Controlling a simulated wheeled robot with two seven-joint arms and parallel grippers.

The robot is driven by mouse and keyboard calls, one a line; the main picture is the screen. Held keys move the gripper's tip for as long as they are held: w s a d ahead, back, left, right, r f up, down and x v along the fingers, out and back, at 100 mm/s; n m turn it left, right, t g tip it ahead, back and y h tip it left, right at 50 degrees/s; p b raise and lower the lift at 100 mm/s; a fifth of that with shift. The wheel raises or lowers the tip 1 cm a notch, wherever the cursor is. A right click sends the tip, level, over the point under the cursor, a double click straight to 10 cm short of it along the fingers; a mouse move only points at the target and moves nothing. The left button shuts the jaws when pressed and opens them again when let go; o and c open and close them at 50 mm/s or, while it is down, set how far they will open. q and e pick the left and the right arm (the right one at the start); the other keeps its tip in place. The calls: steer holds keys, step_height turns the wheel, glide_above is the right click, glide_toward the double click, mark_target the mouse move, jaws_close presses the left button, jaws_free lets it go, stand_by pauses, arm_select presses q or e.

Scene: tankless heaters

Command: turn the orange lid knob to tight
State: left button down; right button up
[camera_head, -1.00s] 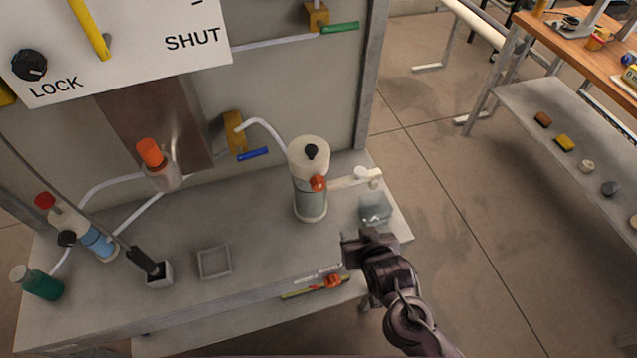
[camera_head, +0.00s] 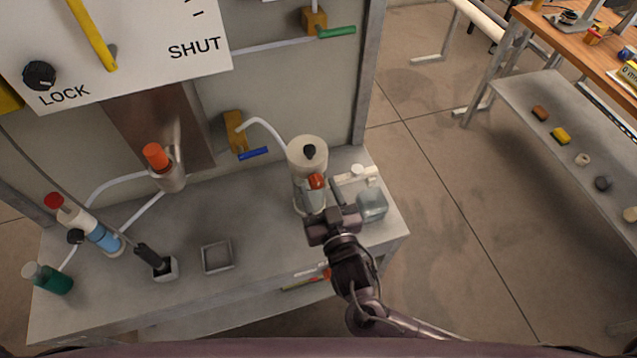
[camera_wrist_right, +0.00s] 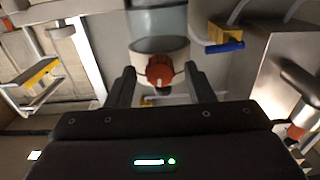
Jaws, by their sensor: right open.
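The orange lid knob (camera_head: 317,181) is a small orange-red knob on the front of a white-topped canister (camera_head: 303,150) with a black top knob, at the back of the grey bench. In the right wrist view the orange knob (camera_wrist_right: 160,71) shows face-on against the white band. My right gripper (camera_head: 318,198) is open in front of the canister. In the right wrist view its two fingers stand one on each side of the knob, with gaps visible; whether either touches it I cannot tell. In the head view the gripper hides the canister's lower front. My left gripper is not in view.
A clear jar (camera_head: 373,206) and a white fitting (camera_head: 356,178) stand close right of the canister. A blue-handled valve (camera_head: 253,153) is behind left. An orange-capped cylinder (camera_head: 156,157) and a square grey tray (camera_head: 217,256) are farther left.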

steer(key=shift+w+a, duration=0.15)
steer(key=shift+w, duration=0.4)
steer(key=c, duration=1)
